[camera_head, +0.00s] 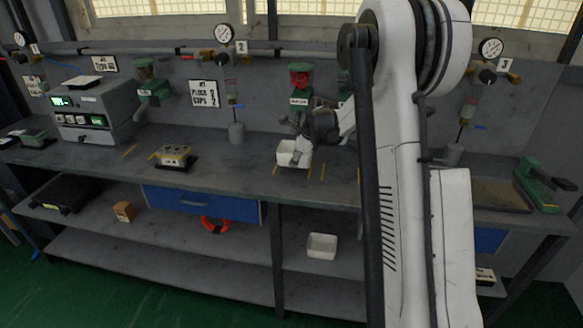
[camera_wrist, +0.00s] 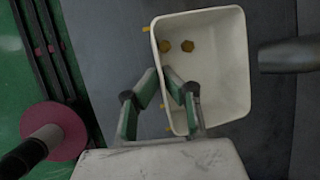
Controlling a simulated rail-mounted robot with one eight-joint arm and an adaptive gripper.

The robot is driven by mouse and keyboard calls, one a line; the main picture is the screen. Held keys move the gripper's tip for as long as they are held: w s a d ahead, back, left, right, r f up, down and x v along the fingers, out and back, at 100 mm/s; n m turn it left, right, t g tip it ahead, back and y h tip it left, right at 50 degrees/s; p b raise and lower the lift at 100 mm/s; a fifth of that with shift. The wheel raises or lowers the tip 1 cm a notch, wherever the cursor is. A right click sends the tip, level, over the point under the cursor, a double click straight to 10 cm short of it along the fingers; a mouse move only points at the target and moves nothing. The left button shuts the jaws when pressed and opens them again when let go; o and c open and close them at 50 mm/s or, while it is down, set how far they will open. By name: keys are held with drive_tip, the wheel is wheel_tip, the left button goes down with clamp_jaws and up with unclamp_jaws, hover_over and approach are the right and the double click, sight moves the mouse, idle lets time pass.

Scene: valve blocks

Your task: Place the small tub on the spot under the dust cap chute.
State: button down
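The small white tub (camera_head: 288,148) stands on the bench below a green dispenser with red contents (camera_head: 301,76); I cannot read its label well. In the wrist view the tub (camera_wrist: 222,60) has two yellow pieces (camera_wrist: 177,46) on its floor. My gripper (camera_head: 301,150) is at the tub's right side in the head view. In the wrist view my gripper (camera_wrist: 161,77) has its fingertips close together across the tub's wall, one outside and one inside. They appear closed on the wall. Whether the tub's base touches the bench is unclear.
Yellow marks (camera_head: 275,170) lie on the bench by the tub. Another white tub (camera_head: 322,246) stands on the shelf below. A yellow-topped block (camera_head: 174,155) sits left. A dark grey cylinder (camera_wrist: 286,55) is close to the tub's right in the wrist view.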

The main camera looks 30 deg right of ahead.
drive_tip(key=x, duration=0.3)
drive_tip(key=shift+s, duration=0.1)
drive_tip(key=shift+f, duration=0.45)
drive_tip(key=shift+f, duration=0.1)
drive_tip(key=c, duration=1.9)
unclamp_jaws()
